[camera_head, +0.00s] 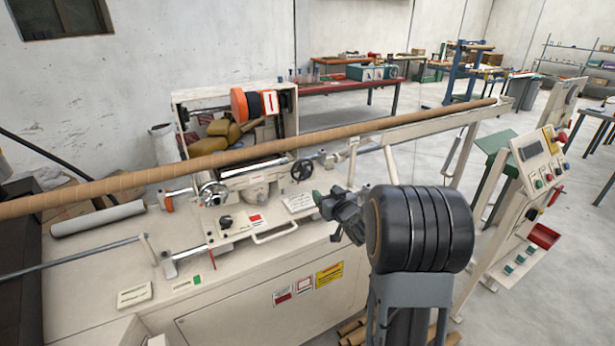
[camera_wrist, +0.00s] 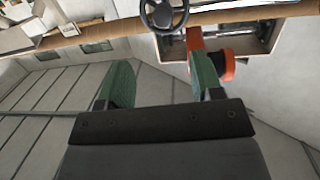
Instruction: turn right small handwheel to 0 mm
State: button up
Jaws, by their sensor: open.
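A small black spoked handwheel (camera_head: 302,170) stands on the right side of the winder's carriage, below the long brown tube. It also shows at the top middle of the wrist view, as a dark wheel (camera_wrist: 163,17) with its rim cut by the frame edge. My gripper (camera_head: 321,203) is in front of the wheel and slightly to its right, apart from it. In the wrist view its green-padded fingers (camera_wrist: 162,80) are spread wide with nothing between them. The wheel appears beyond the gap between the fingertips. I cannot read any millimetre scale.
The long brown tube (camera_head: 250,159) runs across the machine above the handwheel. A handle bar (camera_head: 275,235) and a small black knob (camera_head: 226,222) sit on the bench to the left. The control panel (camera_head: 537,160) stands to the right, with open floor beyond.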

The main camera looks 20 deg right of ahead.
aim_at(308, 175)
jog(key=shift+n+t+y, duration=0.3)
jog(key=shift+t+y, duration=0.2)
jog(key=shift+y, duration=0.3)
jog(key=w, duration=0.4)
jog(key=w+p, duration=0.1)
jog(key=w, duration=0.4)
jog(key=w+a+p, duration=0.1)
jog(key=w, duration=0.4)
jog(key=shift+f, duration=0.35)
jog(key=shift+d, duration=0.1)
jog(key=c, duration=0.9)
jog(key=shift+f, duration=0.1)
